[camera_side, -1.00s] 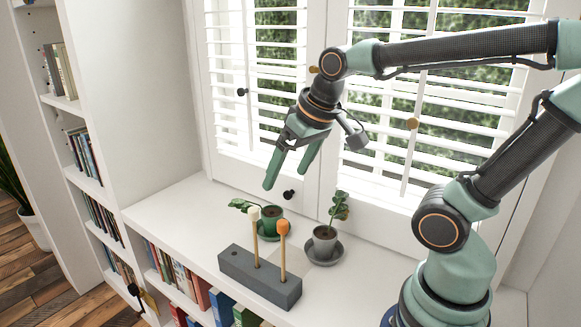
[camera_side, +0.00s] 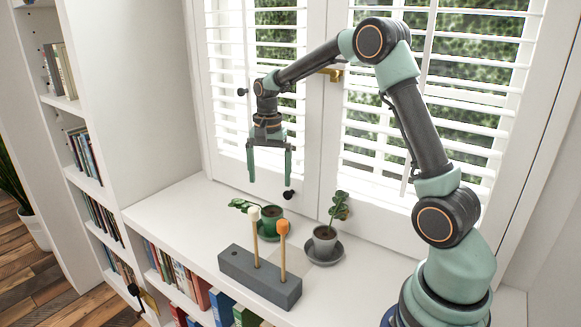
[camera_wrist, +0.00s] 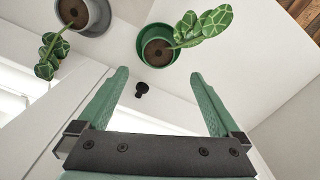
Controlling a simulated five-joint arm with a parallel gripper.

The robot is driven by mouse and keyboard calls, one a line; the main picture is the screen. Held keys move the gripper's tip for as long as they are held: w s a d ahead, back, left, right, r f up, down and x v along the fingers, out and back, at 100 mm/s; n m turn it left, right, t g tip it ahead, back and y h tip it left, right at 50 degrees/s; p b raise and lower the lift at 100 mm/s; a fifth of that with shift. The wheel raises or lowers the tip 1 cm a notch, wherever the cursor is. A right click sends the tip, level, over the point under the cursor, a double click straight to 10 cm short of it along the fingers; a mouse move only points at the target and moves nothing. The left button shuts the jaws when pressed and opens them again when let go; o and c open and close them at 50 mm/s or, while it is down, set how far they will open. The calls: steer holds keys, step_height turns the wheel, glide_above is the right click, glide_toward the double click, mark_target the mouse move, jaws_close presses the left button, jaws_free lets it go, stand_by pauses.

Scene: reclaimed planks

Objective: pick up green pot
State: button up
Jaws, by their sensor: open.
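My gripper (camera_side: 269,183) is open and empty, pointing down, above the shelf and above the pot's height. In the wrist view my gripper's fingers (camera_wrist: 158,74) spread apart, with the pot beyond their tips and not between them.
A grey pot (camera_side: 323,240) with a plant stands on a grey saucer to the right of the green pot. A dark grey block (camera_side: 258,279) with two upright wooden sticks stands in front. Window shutters rise behind. The shelf's left part is clear.

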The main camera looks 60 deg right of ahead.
mark_target(272, 213)
step_height(272, 213, down, 12)
steer(key=shift+s+f, duration=0.1)
steer(key=shift+s, duration=0.05)
stand_by(0.5)
steer(key=shift+c, duration=0.3)
jaws_close()
